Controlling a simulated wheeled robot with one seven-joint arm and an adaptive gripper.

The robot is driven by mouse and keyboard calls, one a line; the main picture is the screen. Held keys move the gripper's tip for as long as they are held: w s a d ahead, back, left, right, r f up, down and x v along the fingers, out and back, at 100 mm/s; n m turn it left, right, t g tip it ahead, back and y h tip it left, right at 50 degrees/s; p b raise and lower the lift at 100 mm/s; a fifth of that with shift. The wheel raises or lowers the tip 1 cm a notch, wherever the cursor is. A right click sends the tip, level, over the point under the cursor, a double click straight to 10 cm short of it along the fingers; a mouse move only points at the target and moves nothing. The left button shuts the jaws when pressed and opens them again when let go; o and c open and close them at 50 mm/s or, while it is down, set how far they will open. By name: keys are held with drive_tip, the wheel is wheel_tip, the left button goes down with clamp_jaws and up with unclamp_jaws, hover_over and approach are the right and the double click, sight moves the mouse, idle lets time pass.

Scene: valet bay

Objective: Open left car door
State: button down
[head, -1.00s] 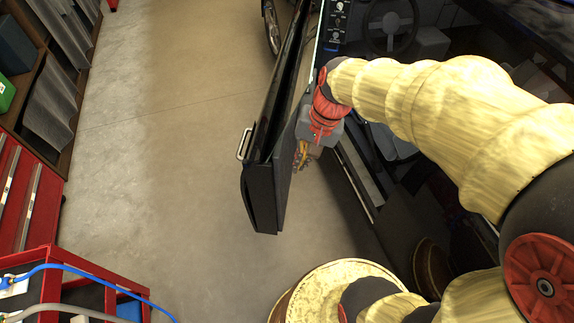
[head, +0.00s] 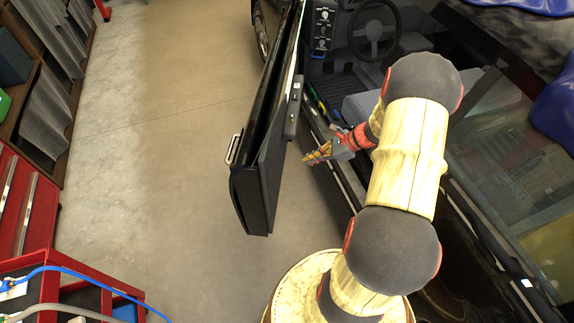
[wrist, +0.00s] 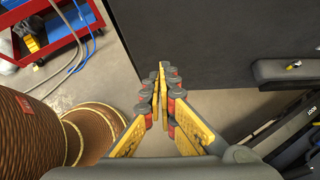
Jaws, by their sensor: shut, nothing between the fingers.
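The left car door (head: 262,150) is black and stands swung well out from the car, with a wide gap to the door opening. Its silver outer handle (head: 233,149) faces left. In the wrist view the dark inner panel (wrist: 215,60) of the door fills the upper right, with an armrest (wrist: 285,71) at the right edge. My gripper (head: 308,158) is shut and empty. It is in the gap between the door's inner side and the car, with its fingertips (wrist: 163,72) pointing towards the door. It appears apart from the panel.
The car's interior with steering wheel (head: 374,28) is right of my gripper. A red tool cart (head: 75,275) with a blue hose stands at the lower left, and shelving (head: 50,75) at the upper left. The floor (head: 150,170) left of the door is clear.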

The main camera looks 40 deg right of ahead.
drive_tip(key=w+a+r+b+x, duration=0.1)
drive_tip(key=b+x, duration=0.3)
drive_tip(key=x, duration=0.8)
drive_tip(key=shift+w+a+r, duration=0.25)
drive_tip(key=shift+a+r, duration=0.1)
drive_tip(key=shift+a, duration=0.05)
